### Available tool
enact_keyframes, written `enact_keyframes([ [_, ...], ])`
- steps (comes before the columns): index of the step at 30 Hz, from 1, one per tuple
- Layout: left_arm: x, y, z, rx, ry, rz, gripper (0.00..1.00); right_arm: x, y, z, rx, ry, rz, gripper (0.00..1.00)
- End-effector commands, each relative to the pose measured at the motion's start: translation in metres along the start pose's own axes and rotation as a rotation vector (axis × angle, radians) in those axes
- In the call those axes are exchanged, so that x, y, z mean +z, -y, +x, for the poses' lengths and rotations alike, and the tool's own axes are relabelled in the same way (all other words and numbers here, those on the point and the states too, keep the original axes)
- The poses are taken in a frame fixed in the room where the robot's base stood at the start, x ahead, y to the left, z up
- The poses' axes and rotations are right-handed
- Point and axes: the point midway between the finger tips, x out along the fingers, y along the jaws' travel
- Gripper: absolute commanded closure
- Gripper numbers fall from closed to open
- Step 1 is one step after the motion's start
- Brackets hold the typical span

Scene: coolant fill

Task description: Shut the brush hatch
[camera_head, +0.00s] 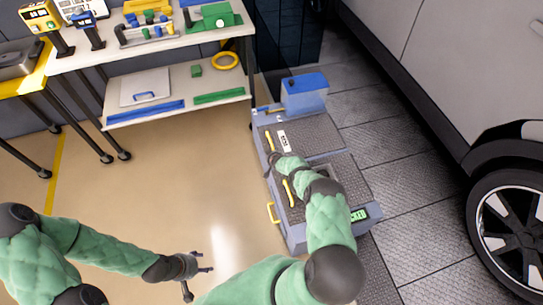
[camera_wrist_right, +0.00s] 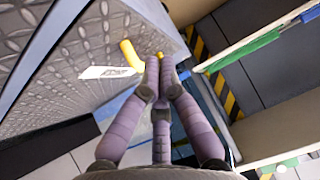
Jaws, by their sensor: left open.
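The blue-grey floor machine (camera_head: 375,212) stands right of centre in the head view, with textured dark panels on top. One panel has a white label (camera_head: 284,141) and a yellow handle (camera_head: 269,139); a second yellow handle (camera_head: 288,193) lies nearer me. I cannot tell which panel is the brush hatch or whether it is open. My right gripper (camera_head: 278,160) is over the top, beside the labelled panel's handle. In the right wrist view its fingertips (camera_wrist_right: 160,62) are together near a yellow handle (camera_wrist_right: 130,55); whether they touch it is unclear. My left gripper (camera_head: 206,263) is open and empty over the floor.
A shelf unit (camera_head: 180,104) with tools and coloured bars stands at the back left. A grey car (camera_head: 470,60) with a wheel (camera_head: 508,228) stands on the right. A side yellow handle (camera_head: 272,212) sticks out of the machine. The floor (camera_head: 150,180) left of the machine is clear.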

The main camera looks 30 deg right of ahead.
Motion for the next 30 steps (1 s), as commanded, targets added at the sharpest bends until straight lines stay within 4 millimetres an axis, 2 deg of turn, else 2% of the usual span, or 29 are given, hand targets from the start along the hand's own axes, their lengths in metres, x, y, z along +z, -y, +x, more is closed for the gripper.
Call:
enact_keyframes([
  [1,0.001,-0.004,-0.010,0.000,0.001,0.000,0.42,-0.004,0.001,-0.010,0.000,0.000,0.000,1.00],
  [6,0.002,-0.010,-0.028,0.000,0.002,-0.001,0.42,-0.005,0.002,-0.030,0.000,-0.001,0.000,1.00],
  [15,0.003,-0.018,-0.051,0.000,0.001,-0.001,0.42,-0.005,0.004,-0.061,0.000,-0.003,0.000,1.00],
  [21,0.003,-0.020,-0.056,0.000,0.001,-0.001,0.42,-0.004,0.005,-0.069,0.000,-0.004,-0.001,1.00],
  [30,0.003,-0.020,-0.055,0.000,0.002,-0.001,0.42,-0.002,0.006,-0.070,-0.002,-0.002,-0.001,1.00],
])
